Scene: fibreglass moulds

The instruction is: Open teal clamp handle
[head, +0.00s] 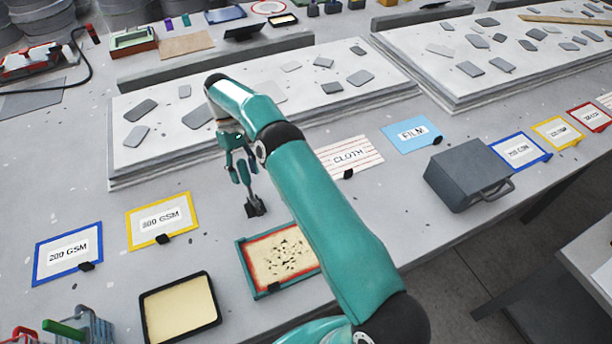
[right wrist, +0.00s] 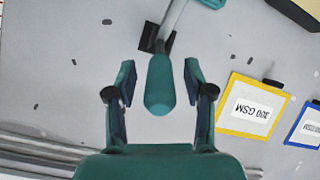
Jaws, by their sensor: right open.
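The teal clamp handle (right wrist: 160,85) shows in the right wrist view as a rounded grip on a grey metal lever (right wrist: 174,18). A black foot (right wrist: 150,38) lies behind it. My right gripper (right wrist: 159,80) is open, with one finger on each side of the handle and a visible gap at both sides. In the head view my right gripper (head: 239,168) points down over the table, above a small black foot (head: 255,208). The handle is hard to tell from the teal fingers there. My left gripper is not in view.
A teal-edged, red-bordered tray (head: 245,265) and a black-rimmed tray (head: 147,318) lie near the front edge. The 300 GSM card (head: 162,220) lies left. A white mould slab (head: 160,170) with grey pieces is behind my gripper. A grey box (head: 465,172) stands right.

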